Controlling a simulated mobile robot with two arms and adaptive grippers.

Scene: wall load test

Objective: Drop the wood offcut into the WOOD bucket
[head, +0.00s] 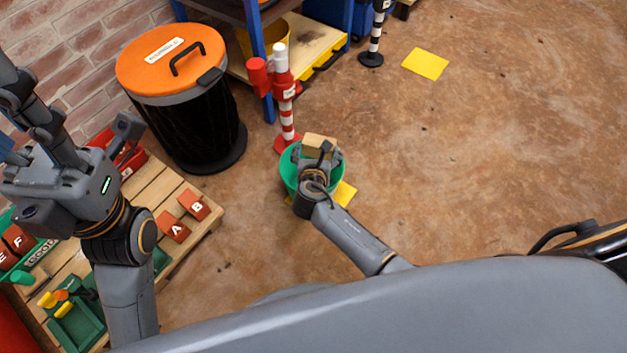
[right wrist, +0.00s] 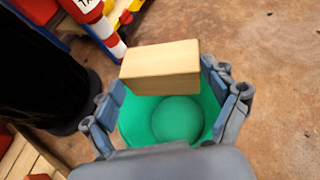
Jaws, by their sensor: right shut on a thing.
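The wood offcut (head: 320,141) is a pale rectangular block. My right gripper (head: 318,154) is shut on it and holds it over the green bucket (head: 290,172). In the right wrist view the offcut (right wrist: 160,66) sits between the fingertips of my right gripper (right wrist: 165,88), with the bucket's round interior (right wrist: 178,118) open below it. The bucket looks empty where its floor shows. No WOOD label is readable on it. My left arm is raised at the left edge, and its finger state is unclear.
A red and white post (head: 286,110) stands just behind the bucket. A black bin with an orange lid (head: 165,60) is to the left. A pallet (head: 185,235) with red A and B blocks is at lower left.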

